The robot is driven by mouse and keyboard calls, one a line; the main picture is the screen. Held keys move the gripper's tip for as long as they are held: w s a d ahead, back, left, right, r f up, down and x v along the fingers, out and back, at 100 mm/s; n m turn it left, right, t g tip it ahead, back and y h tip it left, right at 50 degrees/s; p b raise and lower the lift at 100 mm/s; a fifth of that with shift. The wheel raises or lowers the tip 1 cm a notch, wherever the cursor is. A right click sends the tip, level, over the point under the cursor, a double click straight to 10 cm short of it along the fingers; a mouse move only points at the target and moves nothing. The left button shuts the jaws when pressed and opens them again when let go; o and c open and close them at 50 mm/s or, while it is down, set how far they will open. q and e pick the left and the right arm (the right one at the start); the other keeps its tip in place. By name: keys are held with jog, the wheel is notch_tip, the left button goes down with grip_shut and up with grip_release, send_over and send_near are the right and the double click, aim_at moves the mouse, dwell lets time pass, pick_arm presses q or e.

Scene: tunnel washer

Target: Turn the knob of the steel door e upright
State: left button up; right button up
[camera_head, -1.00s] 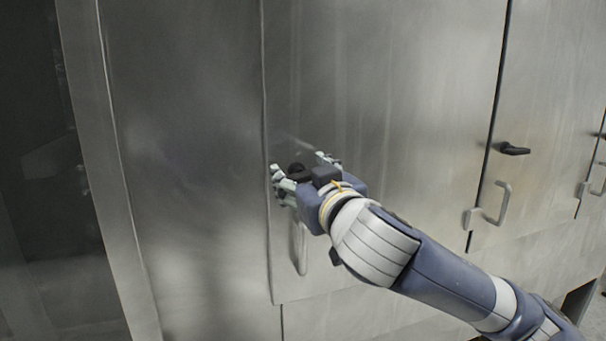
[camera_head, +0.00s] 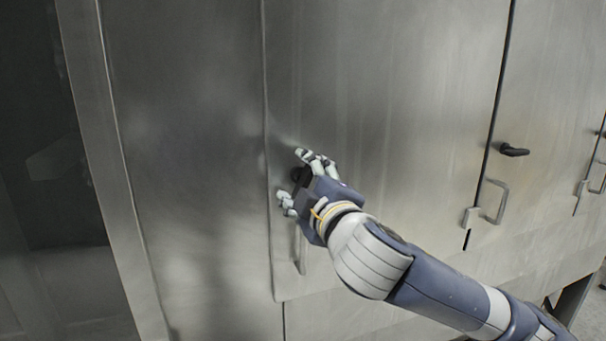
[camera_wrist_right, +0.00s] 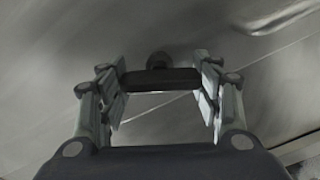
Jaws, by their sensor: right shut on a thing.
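The steel door (camera_head: 390,130) fills the middle of the head view, its left edge a thin vertical seam. Its black knob (camera_head: 299,174) sits near that seam and is partly hidden by my right gripper (camera_head: 298,176). In the right wrist view the knob (camera_wrist_right: 160,80) is a dark bar lying crosswise between the two fingers, with a round hub behind it. My right gripper (camera_wrist_right: 160,85) is shut on the knob's two ends. The knob's exact tilt is hard to tell in the head view. My left gripper is not in view.
The door's pale handle (camera_head: 300,250) hangs just below my right gripper. A neighbouring door to the right has its own black knob (camera_head: 514,150) and handle (camera_head: 497,203). A plain steel panel (camera_head: 190,170) lies to the left, with a dark opening beyond.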

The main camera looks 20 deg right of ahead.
jog(key=n+p, duration=0.2)
jog(key=n, duration=0.3)
jog(key=shift+f, duration=0.15)
dwell(0.6)
jog(key=o, duration=1.1)
